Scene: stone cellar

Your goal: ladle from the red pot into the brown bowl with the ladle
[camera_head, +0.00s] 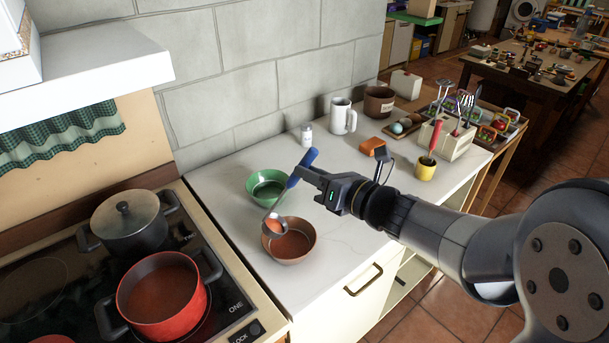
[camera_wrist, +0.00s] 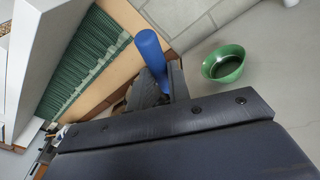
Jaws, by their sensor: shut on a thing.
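The red pot (camera_head: 161,297) stands on the dark stove at the lower left, with reddish-brown contents inside. The brown bowl (camera_head: 313,243) sits on the white counter to its right. My gripper (camera_head: 311,176) is shut on the blue handle of the ladle (camera_head: 302,167); the handle also shows in the wrist view (camera_wrist: 148,58). The ladle's metal head hangs down over the left rim of the brown bowl, with orange-red contents in it. Whether the head touches the bowl I cannot tell. The bowl holds something reddish-brown or has an inside of that colour.
A green bowl (camera_head: 267,184) stands just behind the brown bowl; it also shows in the wrist view (camera_wrist: 223,66). A lidded grey pot (camera_head: 130,229) is on the stove.

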